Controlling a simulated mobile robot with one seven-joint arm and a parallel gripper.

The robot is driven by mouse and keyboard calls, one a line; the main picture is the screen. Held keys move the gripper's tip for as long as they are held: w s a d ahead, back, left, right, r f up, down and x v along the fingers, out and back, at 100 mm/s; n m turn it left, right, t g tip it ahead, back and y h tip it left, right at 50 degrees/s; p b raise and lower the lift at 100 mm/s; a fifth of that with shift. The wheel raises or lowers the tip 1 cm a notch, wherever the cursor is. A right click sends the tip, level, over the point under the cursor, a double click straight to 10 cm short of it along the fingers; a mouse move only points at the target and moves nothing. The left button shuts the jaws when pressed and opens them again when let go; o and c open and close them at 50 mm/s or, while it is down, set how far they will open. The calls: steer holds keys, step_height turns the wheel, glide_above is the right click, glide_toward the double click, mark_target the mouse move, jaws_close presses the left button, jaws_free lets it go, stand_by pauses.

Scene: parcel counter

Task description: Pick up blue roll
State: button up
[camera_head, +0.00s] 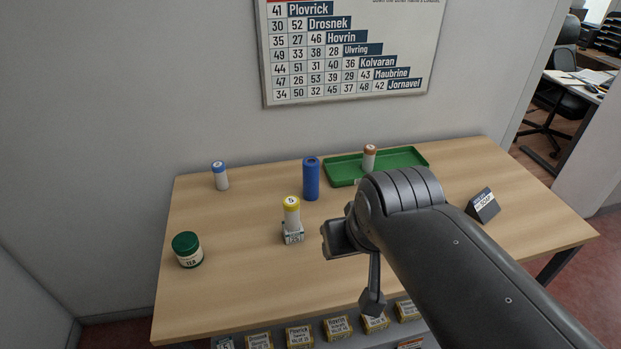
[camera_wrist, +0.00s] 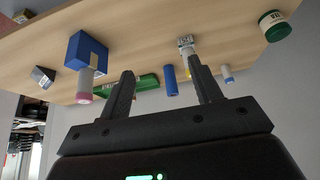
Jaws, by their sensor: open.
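The blue roll (camera_head: 311,178) stands upright on the wooden table, left of the green tray, in the head view. It also shows in the wrist view (camera_wrist: 171,80), which is upside down, seen between my fingertips but beyond them. My gripper (camera_head: 350,262) is over the front middle of the table, to the right of and nearer than the roll in the head view. In the wrist view its two fingers (camera_wrist: 160,72) are apart with nothing held between them.
A yellow-capped cylinder (camera_head: 291,212) on a small box stands in front of the roll. A blue-capped cylinder (camera_head: 220,177), green jar (camera_head: 187,249), green tray (camera_head: 414,158) with a brown-capped cylinder (camera_head: 369,158), and dark sign (camera_head: 484,206) stand around. A blue box (camera_wrist: 86,49) shows in the wrist view.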

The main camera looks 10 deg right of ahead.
steer(key=shift+o, duration=0.9)
steer(key=m+g+h, duration=0.1)
steer(key=m+h, duration=0.1)
steer(key=m, duration=0.2)
glide_above(311, 162)
steer(key=s, duration=0.3)
step_height(311, 162, down, 4)
steer(key=x, duration=0.2)
steer(key=a+x, duration=0.1)
steer(key=x, duration=0.1)
steer(key=shift+w+f, duration=0.3)
steer(key=shift+s+x, duration=0.15)
steer(key=shift+x, duration=1.3)
steer(key=shift+s+x, duration=0.15)
steer(key=shift+x, duration=1.3)
steer(key=shift+a+f, duration=0.15)
steer(key=shift+a, duration=0.05)
steer(key=shift+c, duration=0.3)
